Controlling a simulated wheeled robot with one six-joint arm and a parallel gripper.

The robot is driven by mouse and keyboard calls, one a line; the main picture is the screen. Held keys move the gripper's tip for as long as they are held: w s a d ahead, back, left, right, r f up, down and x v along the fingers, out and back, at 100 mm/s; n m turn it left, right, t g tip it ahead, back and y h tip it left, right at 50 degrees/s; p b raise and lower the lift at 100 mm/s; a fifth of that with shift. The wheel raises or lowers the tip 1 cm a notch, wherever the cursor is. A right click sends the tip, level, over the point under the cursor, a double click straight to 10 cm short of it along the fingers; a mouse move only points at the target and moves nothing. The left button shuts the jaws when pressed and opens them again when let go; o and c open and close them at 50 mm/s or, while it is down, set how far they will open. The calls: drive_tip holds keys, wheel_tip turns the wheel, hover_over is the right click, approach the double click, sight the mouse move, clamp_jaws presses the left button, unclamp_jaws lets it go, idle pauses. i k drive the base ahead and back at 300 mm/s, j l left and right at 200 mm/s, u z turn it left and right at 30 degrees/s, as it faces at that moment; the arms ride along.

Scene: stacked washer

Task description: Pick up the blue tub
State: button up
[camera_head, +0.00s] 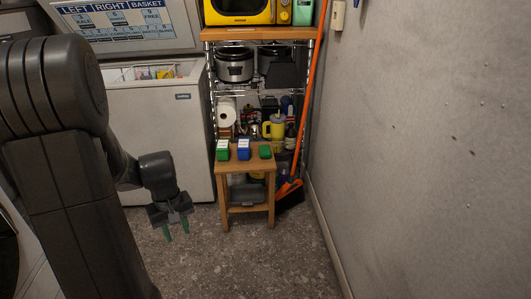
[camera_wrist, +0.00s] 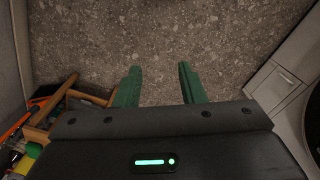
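A small blue tub (camera_head: 244,153) with a pale top stands on a wooden stool (camera_head: 236,166), between two green tubs. One green tub (camera_head: 223,154) with a pale top is to its left, and a lower green tub (camera_head: 265,152) is to its right. My gripper (camera_head: 176,230) hangs to the left of the stool, lower than its top and well apart from the tubs. In the wrist view my gripper (camera_wrist: 158,85) has its two green fingers apart with bare floor between them.
A wire shelf rack (camera_head: 262,95) with pots and bottles stands behind the stool. A white chest freezer (camera_head: 160,120) is behind my arm. An orange-handled broom (camera_head: 309,100) leans beside the right wall (camera_head: 430,130). The speckled floor (camera_head: 240,265) in front is clear.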

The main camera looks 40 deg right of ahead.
sight(243, 144)
drive_tip(key=i+l+z, duration=0.3)
drive_tip(key=z, duration=0.2)
drive_tip(key=i+z, duration=0.6)
drive_tip(key=i, duration=1.2)
